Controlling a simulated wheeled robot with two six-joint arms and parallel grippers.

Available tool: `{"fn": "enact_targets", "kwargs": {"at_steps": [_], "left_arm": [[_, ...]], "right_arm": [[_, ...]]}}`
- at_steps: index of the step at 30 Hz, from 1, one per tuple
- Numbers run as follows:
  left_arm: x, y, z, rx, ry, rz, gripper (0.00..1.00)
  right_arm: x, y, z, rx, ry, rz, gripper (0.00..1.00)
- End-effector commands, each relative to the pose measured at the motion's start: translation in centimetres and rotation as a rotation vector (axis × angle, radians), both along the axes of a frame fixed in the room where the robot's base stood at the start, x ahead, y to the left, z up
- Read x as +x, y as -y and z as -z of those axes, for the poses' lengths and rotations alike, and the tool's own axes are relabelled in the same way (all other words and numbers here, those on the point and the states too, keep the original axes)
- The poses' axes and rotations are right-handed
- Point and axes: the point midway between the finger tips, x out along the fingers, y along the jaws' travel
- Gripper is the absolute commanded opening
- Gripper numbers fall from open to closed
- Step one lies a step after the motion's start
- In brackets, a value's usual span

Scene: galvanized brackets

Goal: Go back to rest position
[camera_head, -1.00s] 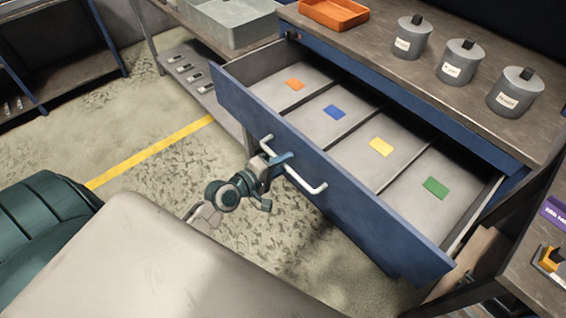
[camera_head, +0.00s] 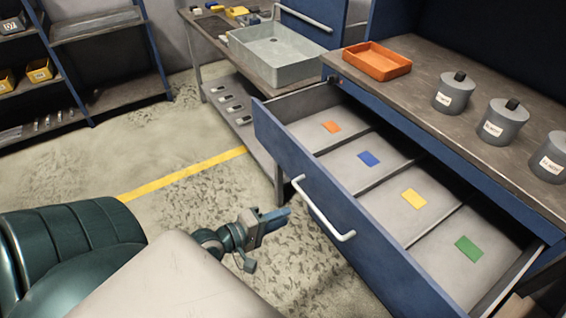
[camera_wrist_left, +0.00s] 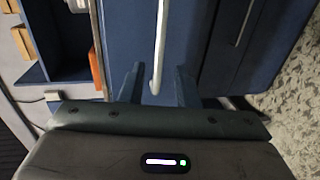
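My left gripper (camera_head: 274,218) is in front of the open blue drawer (camera_head: 315,205), left of its pale bar handle (camera_head: 325,212) and apart from it. In the left wrist view the two fingers of the gripper (camera_wrist_left: 157,80) stand apart. The handle (camera_wrist_left: 160,45) shows beyond and between them, and nothing is held. The drawer is pulled out and has several compartments, marked with orange, blue, yellow and green patches. My right gripper is not in view.
The workbench (camera_head: 420,75) behind the drawer bears an orange tray (camera_head: 376,62) and grey lidded canisters (camera_head: 503,122). A grey bin (camera_head: 278,52) stands on a side table. Shelves (camera_head: 110,60) are at the back left. The floor left of the drawer is clear.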

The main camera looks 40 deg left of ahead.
Motion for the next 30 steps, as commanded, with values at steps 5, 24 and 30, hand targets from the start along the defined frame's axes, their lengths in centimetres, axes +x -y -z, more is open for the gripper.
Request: {"fn": "enact_targets", "kwargs": {"at_steps": [5,24,30], "left_arm": [[0.0,0.0,0.0,0.000,0.000,0.000,0.29],[-1.0,-7.1,18.0,0.465,-0.188,-0.062,0.29],[-6.6,-9.9,31.9,0.813,-0.400,0.049,0.29]], "right_arm": [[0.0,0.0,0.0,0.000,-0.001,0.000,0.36],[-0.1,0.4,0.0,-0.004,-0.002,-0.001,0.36],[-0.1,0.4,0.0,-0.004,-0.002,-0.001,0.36]]}}
